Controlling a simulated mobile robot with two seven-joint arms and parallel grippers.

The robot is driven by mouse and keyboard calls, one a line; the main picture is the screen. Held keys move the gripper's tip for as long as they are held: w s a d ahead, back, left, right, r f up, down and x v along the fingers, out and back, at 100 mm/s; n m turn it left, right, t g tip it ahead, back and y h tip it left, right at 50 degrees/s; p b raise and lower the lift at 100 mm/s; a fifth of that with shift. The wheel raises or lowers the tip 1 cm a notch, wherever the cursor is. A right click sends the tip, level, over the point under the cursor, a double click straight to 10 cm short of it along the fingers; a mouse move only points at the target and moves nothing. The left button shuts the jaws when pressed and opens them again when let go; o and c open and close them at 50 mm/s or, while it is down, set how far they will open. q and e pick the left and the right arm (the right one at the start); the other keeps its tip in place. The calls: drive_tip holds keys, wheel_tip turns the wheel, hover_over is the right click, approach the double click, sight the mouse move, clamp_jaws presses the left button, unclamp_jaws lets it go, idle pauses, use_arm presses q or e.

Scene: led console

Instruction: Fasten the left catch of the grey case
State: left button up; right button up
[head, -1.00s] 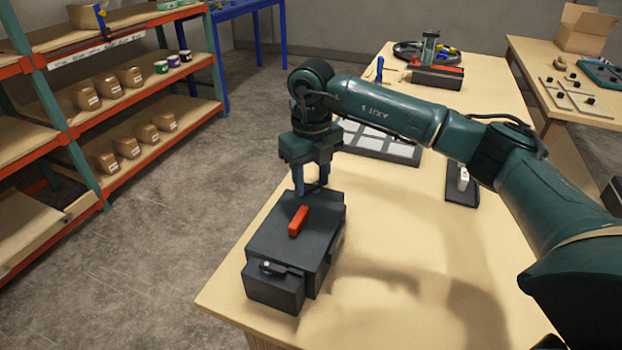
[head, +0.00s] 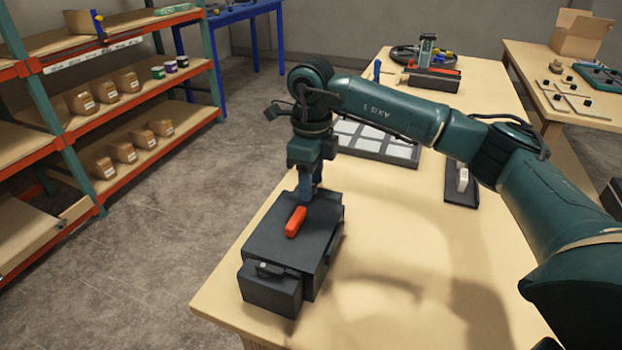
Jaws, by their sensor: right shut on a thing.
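The dark grey case (head: 322,222) lies near the table's front left edge, with a smaller block (head: 268,292) at its front end. A small dark catch-like part (head: 270,268) sits on top of that block. An orange-red lever (head: 296,222) stands on the case's top. My right gripper (head: 307,196) points down at the lever's far end with its fingers close together. It seems shut on that end, though the fingers hide the exact contact. My left gripper is not in view.
A tray of pale tiles (head: 378,146) lies behind the case, and a dark plate with a white part (head: 461,186) is to the right. The table (head: 400,285) is clear right of the case. Shelves (head: 130,115) stand left across the floor.

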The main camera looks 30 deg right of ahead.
drive_tip(key=shift+r, duration=0.1)
idle(0.3)
drive_tip(key=o, duration=0.7)
wheel_tip(320, 180, up, 13)
idle(0.6)
